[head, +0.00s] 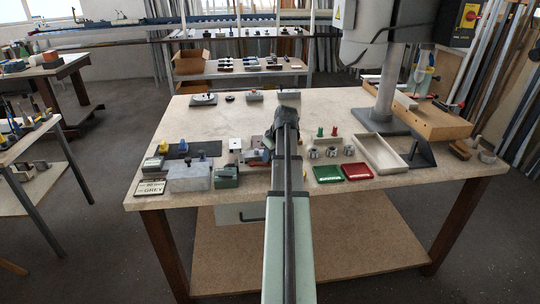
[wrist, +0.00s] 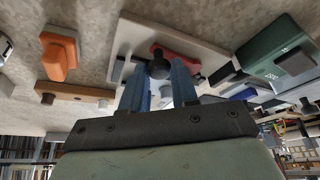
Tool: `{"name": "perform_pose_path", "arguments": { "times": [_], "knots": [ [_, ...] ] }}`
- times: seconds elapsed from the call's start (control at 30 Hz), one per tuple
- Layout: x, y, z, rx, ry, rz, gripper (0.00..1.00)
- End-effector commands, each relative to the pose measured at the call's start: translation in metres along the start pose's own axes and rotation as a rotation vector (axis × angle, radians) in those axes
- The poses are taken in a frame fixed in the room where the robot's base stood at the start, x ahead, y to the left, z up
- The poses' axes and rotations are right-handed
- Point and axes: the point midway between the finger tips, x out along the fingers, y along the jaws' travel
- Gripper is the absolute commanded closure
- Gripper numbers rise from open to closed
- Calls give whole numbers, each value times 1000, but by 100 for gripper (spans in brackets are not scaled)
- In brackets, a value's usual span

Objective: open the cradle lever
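In the wrist view, a red lever (wrist: 190,54) with a round black knob (wrist: 158,69) lies on a pale grey plate (wrist: 128,36), which looks like the cradle. My gripper (wrist: 159,72) has two blue fingers, set apart, with the knob showing between their tips. Whether the fingers touch the knob I cannot tell. The lever's far end and part of the plate are hidden behind the fingers and gripper body. In the head view my own arm covers most of this spot, so the lever cannot be made out there.
A green box (wrist: 275,50) stands close on the right in the wrist view, and an orange block (wrist: 59,57) on the left. In the head view, a green tray (head: 327,174), a red tray (head: 357,171) and a grey block (head: 189,178) flank my arm.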

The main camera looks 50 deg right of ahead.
Motion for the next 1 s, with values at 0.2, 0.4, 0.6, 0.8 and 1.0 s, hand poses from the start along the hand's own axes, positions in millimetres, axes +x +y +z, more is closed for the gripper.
{"name": "perform_pose_path", "arguments": {
  "times": [0.2, 0.4, 0.6, 0.8, 1.0],
  "knots": [
    [0, 0, 0, 0, 0, 0, 93],
    [0, 0, 0, 0, 0, 0, 100],
    [0, 0, 0, 0, 0, 0, 100],
    [-1, -2, 1, 19, 0, 8, 100],
    [-2, -8, 6, 96, 0, 41, 100]
  ]
}}
